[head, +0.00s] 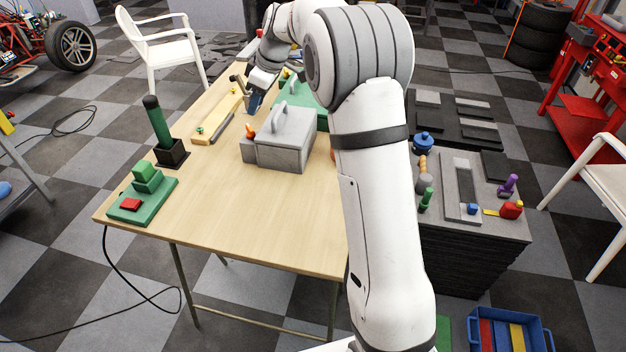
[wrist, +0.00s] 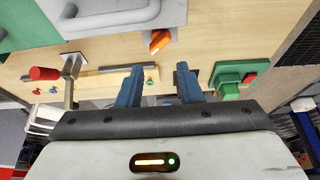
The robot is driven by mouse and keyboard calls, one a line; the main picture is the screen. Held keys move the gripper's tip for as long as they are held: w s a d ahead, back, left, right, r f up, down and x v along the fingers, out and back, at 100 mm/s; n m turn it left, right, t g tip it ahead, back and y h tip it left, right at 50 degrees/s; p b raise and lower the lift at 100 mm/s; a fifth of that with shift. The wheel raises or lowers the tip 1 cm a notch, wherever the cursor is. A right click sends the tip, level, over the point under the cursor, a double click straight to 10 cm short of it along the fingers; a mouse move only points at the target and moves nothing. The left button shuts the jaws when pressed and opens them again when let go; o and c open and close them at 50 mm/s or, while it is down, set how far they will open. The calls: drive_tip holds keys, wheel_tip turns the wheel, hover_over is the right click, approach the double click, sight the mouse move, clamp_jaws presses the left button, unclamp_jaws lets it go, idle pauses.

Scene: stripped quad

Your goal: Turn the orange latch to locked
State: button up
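The orange latch (head: 250,130) sits on the small grey block at the left side of a grey box (head: 285,140) with a handle on top. In the wrist view the latch (wrist: 159,42) lies just beyond the fingertips, tilted, on its grey mount. Whether it reads locked or unlocked I cannot tell. My gripper (head: 256,102) is above the table, behind the box and latch in the head view. In the wrist view its two blue fingers (wrist: 160,68) are apart with nothing between them, and a gap shows between fingertips and latch.
A yellow block (head: 218,118) and dark bar lie left of the box. A green lever (head: 158,125) in a black base and a green base with a red button (head: 131,204) stand on the left. A green case (head: 308,100) is behind the box. The table's front is clear.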

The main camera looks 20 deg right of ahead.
drive_tip(key=s+d+m+h+b, duration=0.1)
drive_tip(key=s+d+m, duration=0.1)
drive_tip(key=s, duration=0.7)
drive_tip(key=s+d+f+m+h+b, duration=0.1)
drive_tip(key=s+m, duration=0.3)
drive_tip(key=s, duration=0.6)
drive_tip(key=s+d+f+m+h+b, duration=0.1)
drive_tip(key=s+d+m, duration=0.2)
drive_tip(key=s, duration=0.6)
drive_tip(key=shift+s+d, duration=0.25)
drive_tip(key=shift+s, duration=0.05)
